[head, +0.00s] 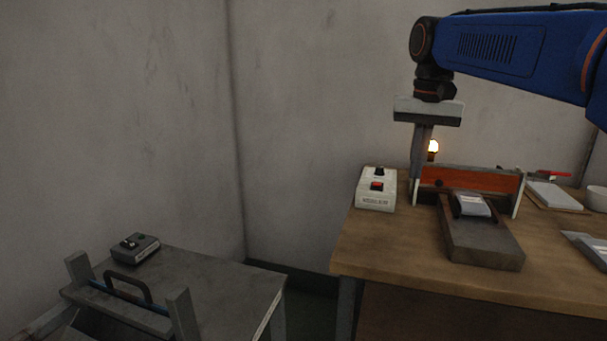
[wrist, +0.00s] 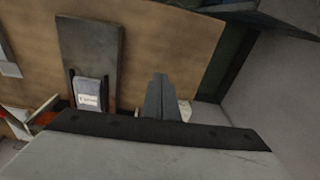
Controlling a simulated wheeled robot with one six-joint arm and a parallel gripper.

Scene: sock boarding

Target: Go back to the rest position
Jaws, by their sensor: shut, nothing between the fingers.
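My gripper (head: 416,190) hangs pointing down from my blue arm in the head view, at the back left of the wooden table. Its fingers are together with nothing between them. They are close to the control box and the orange-red panel, and I cannot tell whether they touch either. In the wrist view the closed fingers (wrist: 161,95) point over the table, beside a dark slab (wrist: 90,40) with a small labelled packet (wrist: 89,94) on it.
A grey table (head: 235,290) at left bears a dark switch box (head: 133,248). A gap separates the tables.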

